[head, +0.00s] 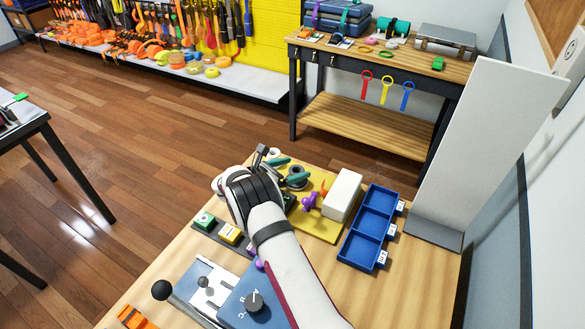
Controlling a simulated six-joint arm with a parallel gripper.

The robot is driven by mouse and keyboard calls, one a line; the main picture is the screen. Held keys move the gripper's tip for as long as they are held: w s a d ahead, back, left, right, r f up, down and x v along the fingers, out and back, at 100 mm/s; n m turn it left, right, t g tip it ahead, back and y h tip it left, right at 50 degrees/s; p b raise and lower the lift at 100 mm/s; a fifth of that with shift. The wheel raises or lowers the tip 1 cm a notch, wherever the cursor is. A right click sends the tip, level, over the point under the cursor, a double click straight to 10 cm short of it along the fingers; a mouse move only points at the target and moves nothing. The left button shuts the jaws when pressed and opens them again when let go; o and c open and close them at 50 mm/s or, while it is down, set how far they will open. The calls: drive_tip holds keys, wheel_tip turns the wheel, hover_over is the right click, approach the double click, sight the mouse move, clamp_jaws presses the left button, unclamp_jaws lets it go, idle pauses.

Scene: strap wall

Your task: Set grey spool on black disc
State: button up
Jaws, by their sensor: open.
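My gripper (266,157) is at the far-left end of the wooden table, above the yellow mat's far corner; its jaws are open. A grey round piece (297,180) with a dark middle, which looks like the grey spool, sits on the mat just right of my gripper. A teal-green part lies against it. A pale ring-shaped piece (274,153) shows just beyond the jaws. I cannot make out the black disc for certain; my gripper and wrist hide part of this area.
On the yellow mat (318,228) are a purple piece (309,201), an orange piece and a white block (343,194). A blue three-compartment tray (366,228) stands right. A blue dial box (252,304) and a black-knobbed lever are in front.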

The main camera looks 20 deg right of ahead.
drive_tip(key=r+v, duration=0.1)
drive_tip(key=v, duration=1.1)
drive_tip(key=shift+s+r, duration=0.1)
drive_tip(key=s+d+r+m+g+y, duration=0.3)
drive_tip(key=s+d+r+m+y, duration=0.15)
drive_tip(key=s+r+m, duration=0.8)
drive_tip(key=s+a+r+m+t+y, duration=0.1)
drive_tip(key=s+a+r+m+y, duration=0.15)
drive_tip(key=s+m, duration=0.3)
drive_tip(key=s+a+r+m+t+y, duration=0.2)
drive_tip(key=s+m+y, duration=0.2)
drive_tip(key=s, duration=0.2)
drive_tip(key=s+a+r+m+t+y, duration=0.1)
drive_tip(key=s+a+r+m+y, duration=0.15)
drive_tip(key=s+m, duration=0.3)
drive_tip(key=s+f+m+g, duration=0.1)
drive_tip(key=s+f+g, duration=0.6)
drive_tip(key=s+f, duration=0.2)
drive_tip(key=s, duration=0.2)
drive_tip(key=shift+s, duration=0.3)
